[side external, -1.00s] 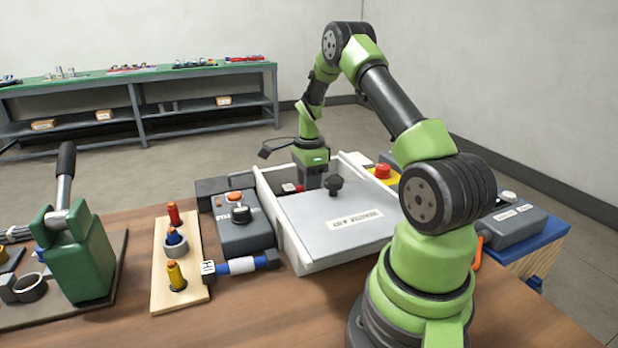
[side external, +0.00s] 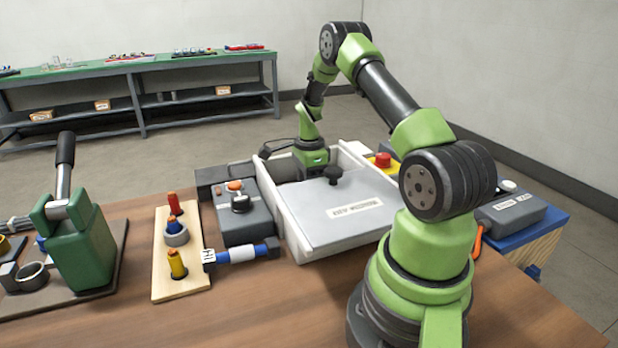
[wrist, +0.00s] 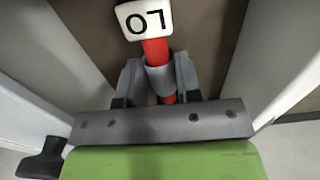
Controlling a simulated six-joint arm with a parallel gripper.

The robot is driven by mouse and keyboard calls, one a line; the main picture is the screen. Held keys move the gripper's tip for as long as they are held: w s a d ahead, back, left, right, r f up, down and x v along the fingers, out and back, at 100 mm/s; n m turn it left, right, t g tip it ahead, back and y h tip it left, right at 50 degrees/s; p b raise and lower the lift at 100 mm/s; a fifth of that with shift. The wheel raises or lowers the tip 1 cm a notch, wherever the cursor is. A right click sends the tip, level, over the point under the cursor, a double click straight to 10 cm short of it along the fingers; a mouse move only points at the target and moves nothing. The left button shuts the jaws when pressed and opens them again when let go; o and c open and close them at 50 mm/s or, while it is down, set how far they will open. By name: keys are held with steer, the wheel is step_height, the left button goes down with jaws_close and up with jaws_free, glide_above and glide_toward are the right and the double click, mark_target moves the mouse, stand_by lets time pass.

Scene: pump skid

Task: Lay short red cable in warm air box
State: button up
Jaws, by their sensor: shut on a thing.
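The warm air box (side external: 290,222) is white, with a grey lid (side external: 320,212) with a black knob over its near part and its far part uncovered. My gripper (wrist: 160,80) is down in that uncovered part, and the box walls and lid hide its fingers in the side view. In the wrist view it is shut on the short red cable (wrist: 155,50). A grey sleeve sits around the cable between the fingers. A white tag (wrist: 143,17) with black letters is at the cable's upper end. I cannot tell whether the cable touches the box floor.
A grey control unit (side external: 242,213) with a knob stands left of the box. A blue-white cylindrical part (side external: 242,255) lies in front of it. A wooden peg board (side external: 180,285) and a green lever press (side external: 80,250) are farther left. A red button (side external: 382,160) is behind the box.

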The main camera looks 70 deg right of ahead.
steer(key=o, duration=0.9)
steer(key=shift+r, duration=0.1)
step_height(320, 180, up, 10)
steer(key=shift+f, duration=0.15)
stand_by(0.3)
steer(key=a+r+n+t, duration=0.3)
steer(key=a+r+n, duration=0.7)
steer(key=a+r, duration=0.5)
steer(key=s+a+n+t, duration=0.1)
steer(key=s+a+n, duration=0.3)
steer(key=s+a+r+n+t+y, duration=0.1)
steer(key=s+a+n, duration=0.3)
steer(key=a, duration=0.1)
steer(key=s+a+n+t+y, duration=0.1)
steer(key=s+a+n+t, duration=0.1)
steer(key=s+a+n, duration=0.2)
steer(key=shift+s+a+r+n, duration=0.1)
steer(key=shift+a+r+n, duration=0.2)
steer(key=shift+a+n, duration=0.2)
